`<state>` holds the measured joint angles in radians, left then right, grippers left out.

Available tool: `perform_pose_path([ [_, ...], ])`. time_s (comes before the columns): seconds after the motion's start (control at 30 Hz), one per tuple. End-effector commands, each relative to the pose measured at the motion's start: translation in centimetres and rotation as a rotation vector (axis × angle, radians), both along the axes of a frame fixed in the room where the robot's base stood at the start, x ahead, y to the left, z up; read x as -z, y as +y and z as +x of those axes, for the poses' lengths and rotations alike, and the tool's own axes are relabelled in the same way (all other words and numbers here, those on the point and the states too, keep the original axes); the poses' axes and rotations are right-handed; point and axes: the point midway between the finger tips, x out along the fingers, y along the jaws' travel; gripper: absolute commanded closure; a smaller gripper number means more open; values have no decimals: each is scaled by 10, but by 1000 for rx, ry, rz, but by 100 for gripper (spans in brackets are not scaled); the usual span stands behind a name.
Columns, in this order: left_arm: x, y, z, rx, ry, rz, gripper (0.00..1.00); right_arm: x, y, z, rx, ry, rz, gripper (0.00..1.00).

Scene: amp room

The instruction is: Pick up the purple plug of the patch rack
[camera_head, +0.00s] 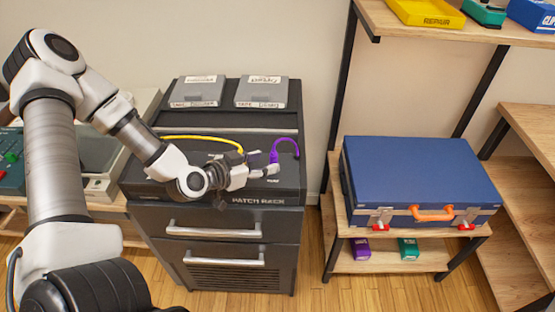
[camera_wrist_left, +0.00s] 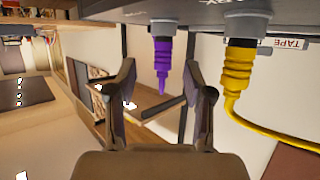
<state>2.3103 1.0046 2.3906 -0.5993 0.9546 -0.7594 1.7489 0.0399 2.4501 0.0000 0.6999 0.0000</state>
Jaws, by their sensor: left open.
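The patch rack (camera_head: 263,201) is a black cabinet with a label on its front edge. The purple plug (camera_head: 274,157) stands at its top right, with a purple cable arching to the right. My left gripper (camera_head: 268,170) is open right beside the plug and partly overlaps it in the head view. In the left wrist view the purple plug (camera_wrist_left: 162,50) appears between the two spread fingertips of the left gripper (camera_wrist_left: 159,68), with visible gaps on both sides. I cannot tell how deep it sits between them. My right gripper is not in view.
A yellow plug (camera_wrist_left: 239,62) with a yellow cable (camera_head: 200,138) is close beside the purple one. Two grey tape boxes (camera_head: 262,93) stand at the rack's back. A blue case (camera_head: 420,175) lies on the wooden shelf to the right.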

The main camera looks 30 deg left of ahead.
Motion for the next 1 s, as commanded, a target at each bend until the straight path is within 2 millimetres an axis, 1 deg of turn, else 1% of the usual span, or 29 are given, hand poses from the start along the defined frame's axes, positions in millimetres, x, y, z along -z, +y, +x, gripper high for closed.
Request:
perform_pose_path([
  [0.13,9,-3,15,4,2,5,48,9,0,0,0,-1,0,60],
  [0.33,18,-7,42,2,3,4,48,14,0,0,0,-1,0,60],
  [0.43,20,-9,47,1,3,0,48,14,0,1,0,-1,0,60],
  [0.6,19,-8,48,-1,4,-2,48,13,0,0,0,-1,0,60],
  [0.63,19,-8,48,-1,4,-2,51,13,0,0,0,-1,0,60],
  [0.67,19,-8,47,-1,4,-2,62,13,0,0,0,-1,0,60],
  [0.7,19,-8,47,-1,4,-2,76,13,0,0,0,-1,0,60],
  [0.77,19,-8,47,-1,4,-2,98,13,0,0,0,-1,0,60],
  [0.8,19,-8,47,-1,4,-2,100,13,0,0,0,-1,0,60],
  [1.0,19,-8,47,-1,4,-2,100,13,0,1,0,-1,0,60],
])
